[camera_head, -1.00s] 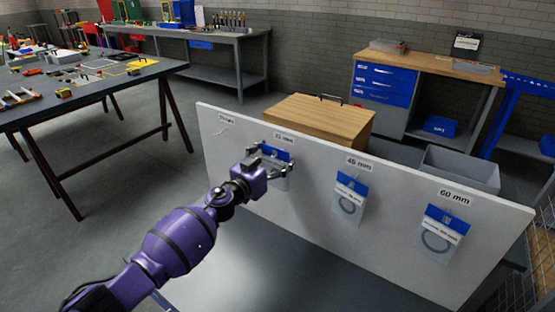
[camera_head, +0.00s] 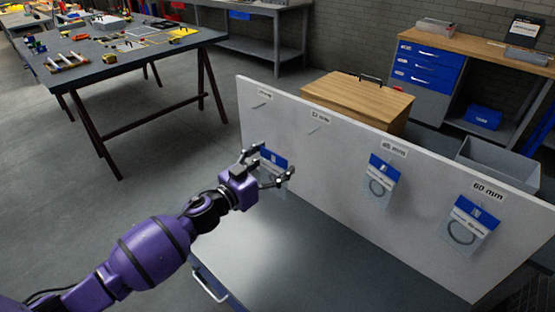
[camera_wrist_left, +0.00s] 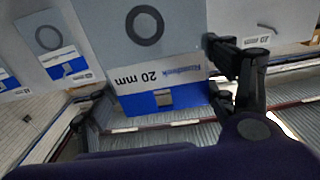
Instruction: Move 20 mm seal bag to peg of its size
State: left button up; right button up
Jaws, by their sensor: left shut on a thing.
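My left gripper (camera_head: 272,162) is shut on the 20 mm seal bag (camera_head: 273,180), a clear bag with a blue header and a dark ring. It holds the bag in front of the white peg board (camera_head: 345,160), below and between the two left pegs. The left wrist view shows the bag close up, its "20 mm" print upside down (camera_wrist_left: 150,40). The leftmost peg (camera_head: 261,105) is empty; its label is too small to read surely. The peg under the 32 mm label (camera_head: 318,129) is also empty. My right gripper is not in view.
Bags hang on the 45 mm peg (camera_head: 382,178) and the 60 mm peg (camera_head: 467,222). A wooden box (camera_head: 357,97) and a grey bin (camera_head: 498,163) stand behind the board. A cluttered dark table (camera_head: 130,48) is at the back left.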

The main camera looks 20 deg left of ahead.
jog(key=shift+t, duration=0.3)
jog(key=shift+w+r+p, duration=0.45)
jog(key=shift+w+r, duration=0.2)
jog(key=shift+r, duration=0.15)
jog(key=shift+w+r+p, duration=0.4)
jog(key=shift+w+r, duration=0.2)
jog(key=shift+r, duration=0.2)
pick_arm(q)
jog(key=v, duration=0.7)
jog(key=shift+s+a, duration=0.15)
jog(key=shift+s, duration=0.25)
